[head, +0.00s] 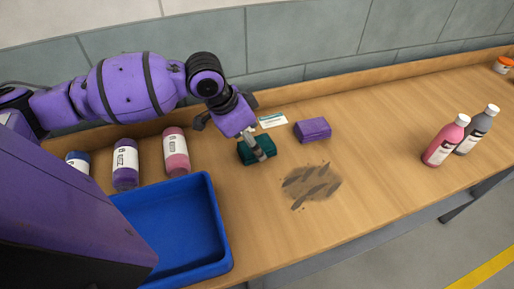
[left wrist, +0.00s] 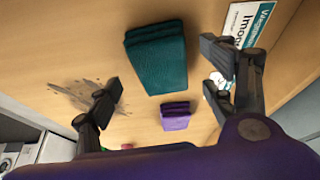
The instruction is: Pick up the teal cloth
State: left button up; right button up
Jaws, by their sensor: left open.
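The teal cloth (head: 247,153) lies folded on the wooden bench, right of the blue tray. In the head view my left gripper (head: 250,145) is over it and partly hides it. In the left wrist view the teal cloth (left wrist: 157,62) lies between and beyond the two spread fingers of my left gripper (left wrist: 160,90). The gripper is open, with nothing between the fingers that I can see held. The gap in height between fingers and cloth is hard to tell. My right gripper does not show.
A folded purple cloth (head: 312,130) and a white card (head: 271,121) lie close by. A dark smudge (head: 311,185) marks the bench in front. A blue tray (head: 222,240) and several bottles (head: 176,152) are at left. Two bottles (head: 446,141) stand at right, with clear bench between.

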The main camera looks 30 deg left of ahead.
pick_arm(q)
jog(key=shift+w+d+f, duration=0.15)
jog(key=shift+w+f, duration=0.15)
jog(key=shift+f, duration=0.35)
jog(key=shift+w+f, duration=0.1)
jog(key=shift+f, duration=0.2)
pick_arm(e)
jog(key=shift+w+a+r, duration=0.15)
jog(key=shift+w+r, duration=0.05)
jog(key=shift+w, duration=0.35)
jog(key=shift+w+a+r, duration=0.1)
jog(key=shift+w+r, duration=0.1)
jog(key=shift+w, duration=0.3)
pick_arm(q)
jog(key=shift+f, duration=0.15)
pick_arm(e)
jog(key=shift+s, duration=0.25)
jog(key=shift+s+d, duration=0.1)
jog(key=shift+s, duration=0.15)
pick_arm(q)
jog(key=shift+f, duration=0.15)
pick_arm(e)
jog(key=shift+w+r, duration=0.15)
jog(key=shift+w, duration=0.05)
